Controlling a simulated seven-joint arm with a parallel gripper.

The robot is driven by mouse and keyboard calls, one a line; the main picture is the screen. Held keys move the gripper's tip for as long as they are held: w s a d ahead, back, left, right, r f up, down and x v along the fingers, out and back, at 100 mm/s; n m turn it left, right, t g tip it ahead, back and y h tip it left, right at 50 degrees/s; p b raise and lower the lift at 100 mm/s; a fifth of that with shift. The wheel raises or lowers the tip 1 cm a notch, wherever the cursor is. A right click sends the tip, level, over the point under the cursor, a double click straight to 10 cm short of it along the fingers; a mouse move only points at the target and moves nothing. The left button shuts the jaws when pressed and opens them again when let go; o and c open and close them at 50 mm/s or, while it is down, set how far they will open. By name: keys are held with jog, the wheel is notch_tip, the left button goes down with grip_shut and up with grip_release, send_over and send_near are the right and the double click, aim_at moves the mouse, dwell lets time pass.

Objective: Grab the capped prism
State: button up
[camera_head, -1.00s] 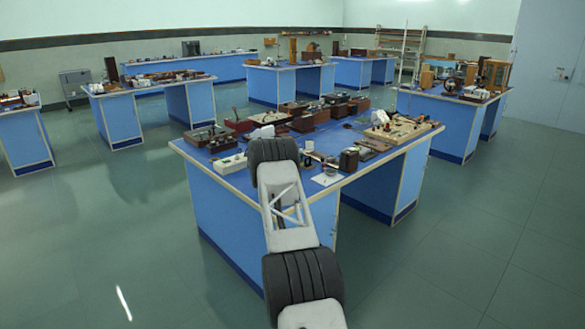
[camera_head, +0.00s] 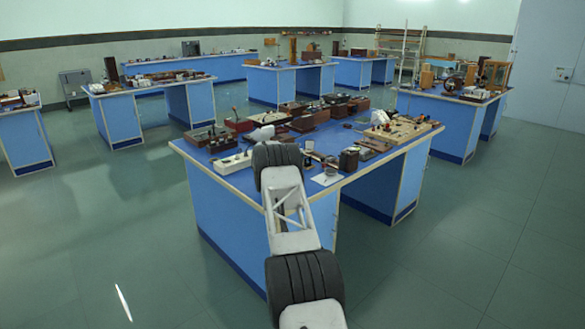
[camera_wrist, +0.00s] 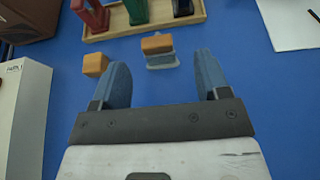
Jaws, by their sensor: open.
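In the wrist view, a small block with an orange top over a grey-blue, glassy lower part (camera_wrist: 160,50), which looks like the capped prism, is on the blue bench top. It lies ahead of my gripper (camera_wrist: 161,70), roughly centred between the two blue fingers. The fingers are spread apart with nothing between them. A smaller orange block (camera_wrist: 95,64) sits to the left, close to the left fingertip in the picture and partly hidden by it. In the head view my arm covers part of the bench, and the prism cannot be made out there.
A wooden rack (camera_wrist: 147,20) with red, green and dark blue pieces stands just beyond the prism. A white box (camera_wrist: 22,115) is at the left, and a white sheet (camera_wrist: 288,22) at the upper right. Bare blue bench lies right of the gripper. Other instruments crowd the bench (camera_head: 228,180).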

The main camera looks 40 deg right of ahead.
jog(key=shift+d, duration=0.15)
jog(key=shift+x, duration=2.45)
jog(key=shift+r, duration=0.1)
jog(key=c, duration=1)
jog(key=shift+c, duration=0.2)
jog(key=shift+r, duration=0.1)
jog(key=shift+w+r, duration=0.1)
jog(key=shift+r, duration=1.55)
jog(key=shift+s+a+r, duration=0.25)
jog(key=shift+s+a, duration=1.4)
jog(key=shift+s, duration=0.45)
jog(key=shift+s+a+r, duration=0.25)
jog(key=shift+s+a, duration=1.4)
jog(key=shift+s, duration=0.4)
jog(key=shift+s+a+r, duration=0.25)
jog(key=shift+s+a, duration=1.4)
jog(key=shift+s, duration=0.45)
